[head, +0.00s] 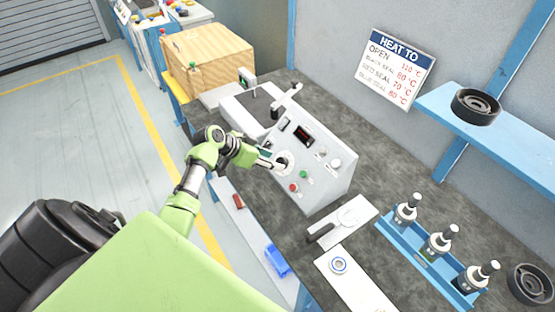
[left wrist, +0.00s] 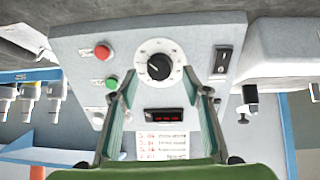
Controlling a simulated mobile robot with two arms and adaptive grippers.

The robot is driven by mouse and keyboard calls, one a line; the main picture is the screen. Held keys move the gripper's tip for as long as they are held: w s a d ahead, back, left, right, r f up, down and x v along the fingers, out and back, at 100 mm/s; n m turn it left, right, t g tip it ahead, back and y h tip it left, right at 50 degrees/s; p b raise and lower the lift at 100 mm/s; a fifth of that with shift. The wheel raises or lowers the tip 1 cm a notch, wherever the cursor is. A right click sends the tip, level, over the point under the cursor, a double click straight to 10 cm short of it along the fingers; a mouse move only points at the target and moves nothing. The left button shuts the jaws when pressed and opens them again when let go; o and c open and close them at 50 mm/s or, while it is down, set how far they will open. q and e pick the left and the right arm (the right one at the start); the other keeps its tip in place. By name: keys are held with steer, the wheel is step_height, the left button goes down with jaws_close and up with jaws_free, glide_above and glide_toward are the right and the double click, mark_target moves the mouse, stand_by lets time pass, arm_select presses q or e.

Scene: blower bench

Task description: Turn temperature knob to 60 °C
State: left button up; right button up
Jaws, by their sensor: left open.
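The temperature knob (left wrist: 159,67) is black on a round white dial, on the sloped face of a grey control box (head: 312,165). In the head view the dial (head: 283,166) is partly covered by my left gripper (head: 268,159). In the left wrist view my left gripper (left wrist: 165,92) is open, one finger on each side of the dial's lower part, with nothing between the pads. I cannot tell whether it touches the knob. The dial numbers and setting are too small to read. A dark display (left wrist: 163,116) with red digits is beside the dial. My right gripper is not in view.
Red (head: 294,187) and green (head: 304,174) buttons and a black switch (left wrist: 222,63) flank the dial. A "HEAT TO" sign (head: 395,68) hangs on the wall.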

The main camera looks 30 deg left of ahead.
mark_target(279, 162)
arm_select(q)
steer(key=shift+x, duration=1.7)
steer(key=shift+c, duration=0.4)
steer(key=c, duration=1)
steer(key=shift+c, duration=0.2)
